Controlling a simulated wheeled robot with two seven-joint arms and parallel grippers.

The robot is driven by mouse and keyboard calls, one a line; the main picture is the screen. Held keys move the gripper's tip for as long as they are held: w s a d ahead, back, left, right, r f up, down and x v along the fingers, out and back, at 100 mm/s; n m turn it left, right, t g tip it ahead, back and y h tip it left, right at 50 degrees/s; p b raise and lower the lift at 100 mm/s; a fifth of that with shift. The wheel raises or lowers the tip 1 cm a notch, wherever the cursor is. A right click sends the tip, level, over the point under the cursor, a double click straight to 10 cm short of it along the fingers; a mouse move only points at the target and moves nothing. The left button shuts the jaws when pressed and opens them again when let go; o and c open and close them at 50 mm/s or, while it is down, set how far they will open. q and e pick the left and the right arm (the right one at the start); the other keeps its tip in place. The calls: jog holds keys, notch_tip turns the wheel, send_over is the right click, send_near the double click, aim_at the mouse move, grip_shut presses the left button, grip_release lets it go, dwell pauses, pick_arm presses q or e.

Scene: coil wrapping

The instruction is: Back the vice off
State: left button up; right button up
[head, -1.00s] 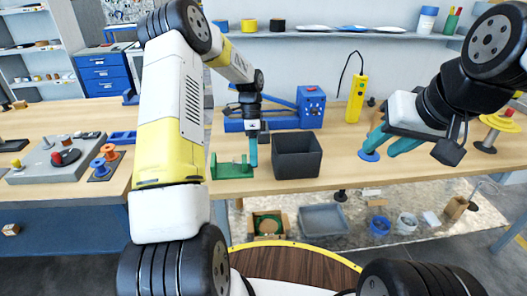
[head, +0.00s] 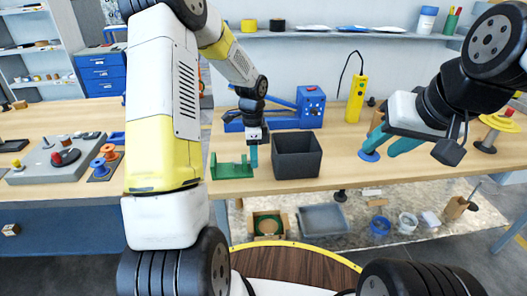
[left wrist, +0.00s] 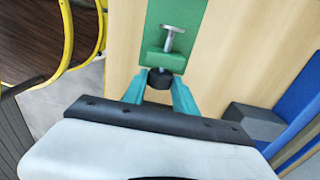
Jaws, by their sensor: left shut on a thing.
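The green vice (head: 231,170) stands on the wooden table, left of a dark open bin. In the left wrist view the vice (left wrist: 165,58) shows a metal T-shaped pin (left wrist: 172,38) and a black round knob (left wrist: 159,78) at its near end. My left gripper (head: 252,156) is at the vice's right end in the head view. In the left wrist view its teal fingers (left wrist: 161,92) are shut on the black knob, one on each side. My right gripper (head: 388,145) is open, its fingers apart, above the table near a blue disc; nothing shows between them.
The dark bin (head: 297,156) stands close to the right of my left gripper. A blue machine (head: 311,106) and a yellow pendant (head: 356,98) are behind. A grey board with a red knob (head: 64,156) lies on the left table. Several containers sit below the table.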

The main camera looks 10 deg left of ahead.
dwell(0.3)
pick_arm(q)
jog(key=t, duration=0.1)
jog(key=t+y, duration=0.1)
jog(key=shift+s+d+t, duration=0.15)
jog(key=shift+s+t, duration=0.15)
jog(key=shift+s, duration=0.05)
jog(key=shift+t, duration=0.5)
jog(key=o, duration=0.8)
